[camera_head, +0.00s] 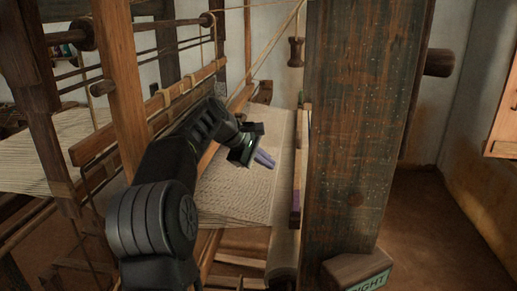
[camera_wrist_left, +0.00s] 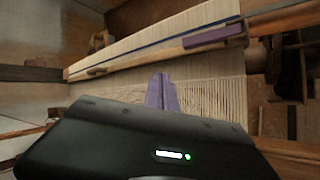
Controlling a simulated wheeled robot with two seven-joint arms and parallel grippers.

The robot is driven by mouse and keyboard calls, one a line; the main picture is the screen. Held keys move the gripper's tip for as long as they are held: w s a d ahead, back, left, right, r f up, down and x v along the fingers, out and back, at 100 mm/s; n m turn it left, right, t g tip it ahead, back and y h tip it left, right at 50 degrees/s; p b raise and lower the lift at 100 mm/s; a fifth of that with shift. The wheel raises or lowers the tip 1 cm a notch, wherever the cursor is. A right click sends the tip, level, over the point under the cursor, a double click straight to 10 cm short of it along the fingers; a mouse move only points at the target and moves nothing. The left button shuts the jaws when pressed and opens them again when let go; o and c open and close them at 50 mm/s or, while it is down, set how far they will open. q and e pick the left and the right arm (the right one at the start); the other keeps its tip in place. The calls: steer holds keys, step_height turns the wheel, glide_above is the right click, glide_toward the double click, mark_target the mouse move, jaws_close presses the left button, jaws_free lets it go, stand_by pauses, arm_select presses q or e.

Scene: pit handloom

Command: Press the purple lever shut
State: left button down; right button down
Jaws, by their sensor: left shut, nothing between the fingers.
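The purple lever (camera_wrist_left: 214,36) shows in the left wrist view as a flat purple bar on a wooden beam, up and to the right of my fingers. My left gripper (camera_head: 265,159) is shut and empty over the woven cloth (camera_head: 245,180). Its lilac fingertips also show in the wrist view (camera_wrist_left: 162,92), apart from the lever. My right gripper is not in view.
A thick wooden post (camera_head: 358,130) stands just right of the cloth. A wooden block with a green label (camera_head: 357,270) sits at its foot. Loom bars and a slanted frame beam (camera_head: 150,110) lie left of and behind my arm.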

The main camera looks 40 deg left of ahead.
arm_select(q)
steer(key=a+r, duration=0.3)
steer(key=shift+a, duration=0.1)
stand_by(0.7)
